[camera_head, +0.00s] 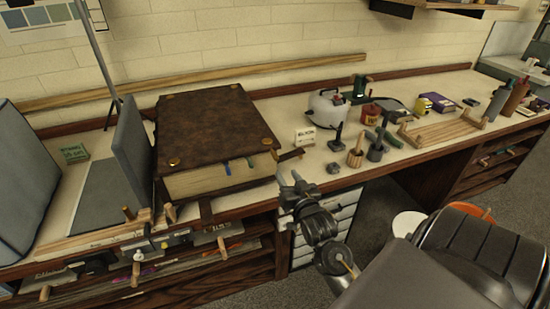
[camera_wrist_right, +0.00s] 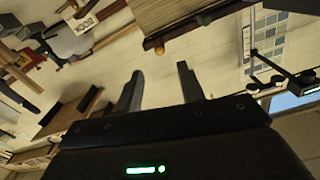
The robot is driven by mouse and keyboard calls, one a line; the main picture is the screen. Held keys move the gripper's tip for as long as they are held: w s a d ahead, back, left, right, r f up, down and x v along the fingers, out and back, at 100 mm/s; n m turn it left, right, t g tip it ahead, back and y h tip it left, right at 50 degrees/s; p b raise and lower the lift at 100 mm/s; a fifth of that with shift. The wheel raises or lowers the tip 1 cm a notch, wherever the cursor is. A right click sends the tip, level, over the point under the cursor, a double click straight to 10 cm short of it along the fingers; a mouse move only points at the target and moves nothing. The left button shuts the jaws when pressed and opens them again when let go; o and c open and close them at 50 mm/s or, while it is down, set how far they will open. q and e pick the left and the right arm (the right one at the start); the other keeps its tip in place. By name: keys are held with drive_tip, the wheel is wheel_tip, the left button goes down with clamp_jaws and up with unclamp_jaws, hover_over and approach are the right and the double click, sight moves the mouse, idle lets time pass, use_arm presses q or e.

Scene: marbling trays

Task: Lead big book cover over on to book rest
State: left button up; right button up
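The big book (camera_head: 205,108) lies closed on the bench. Its brown leather cover has brass corner studs, and its page block (camera_head: 215,178) faces me. A grey rest, with an upright panel (camera_head: 133,145) and a flat panel (camera_head: 92,200), stands just left of the book. My right gripper (camera_head: 291,182) is empty, in front of the bench and right of the book, its fingers (camera_wrist_right: 160,72) apart. My left gripper is out of view.
A small sign (camera_head: 305,137) stands right of the book. Beyond it are a white jug (camera_head: 327,108), pots and a wooden rack (camera_head: 437,130). A large grey panel (camera_head: 25,185) stands far left.

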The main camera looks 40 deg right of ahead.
sight(275, 155)
drive_tip(key=shift+p+x, duration=1.2)
drive_tip(key=shift+x, duration=4.2)
